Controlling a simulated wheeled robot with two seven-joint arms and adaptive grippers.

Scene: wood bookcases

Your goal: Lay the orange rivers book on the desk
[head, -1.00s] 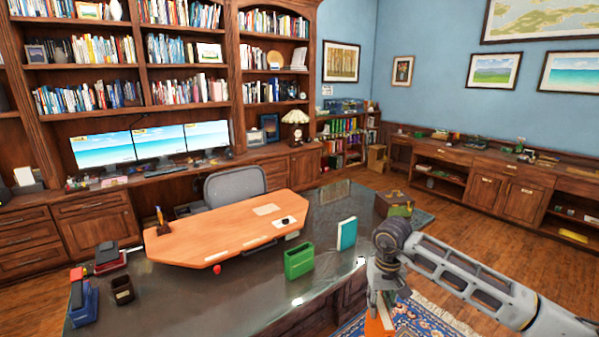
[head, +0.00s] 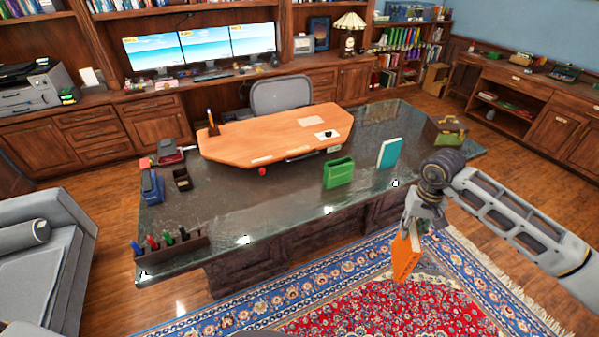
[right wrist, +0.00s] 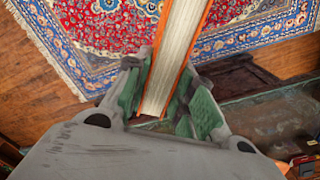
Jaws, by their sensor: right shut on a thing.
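An orange book (head: 405,257) hangs upright below my right gripper (head: 411,230), over the rug in front of the desk. In the right wrist view the gripper (right wrist: 166,112) is shut on the book (right wrist: 180,45), with its pale page edges between two orange covers. Any title on the cover is too small to read. The dark, glossy desk (head: 290,212) is just behind and left of the book, and the book is apart from it. My left gripper is not in view.
On the desk stand a teal book (head: 389,153), a green holder (head: 338,173), an orange-brown raised top (head: 270,140), a brass-trimmed box (head: 447,130) and a pen rack (head: 168,245). The front middle and left of the desktop are mostly bare. A grey sofa (head: 50,250) stands at left.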

